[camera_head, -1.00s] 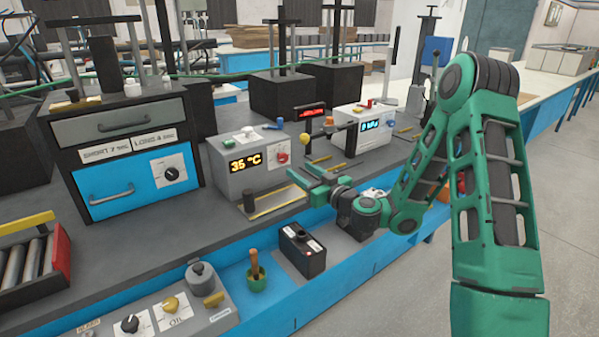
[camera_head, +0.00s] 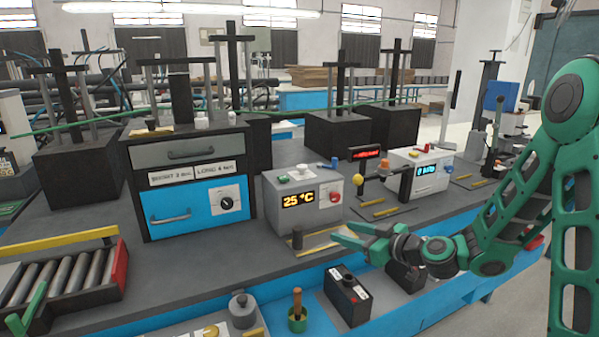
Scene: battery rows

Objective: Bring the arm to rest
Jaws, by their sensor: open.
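My gripper (camera_head: 352,238) is at the end of my green arm, in the right half of the head view. Its green fingers point left and stand apart, with nothing seen between them. It is in front of the grey box with the 25 °C display (camera_head: 299,200), over the front part of the workbench. A black battery-like box (camera_head: 346,296) is below it on the lower blue ledge. From this one view I cannot tell how high the gripper is above the bench.
A cabinet with a blue drawer (camera_head: 188,208) stands left on the bench. A roller tray (camera_head: 62,277) is at front left. A white box with a blue display (camera_head: 422,172) stands behind the arm. A green cup with a brown handle (camera_head: 297,316) is on the front ledge.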

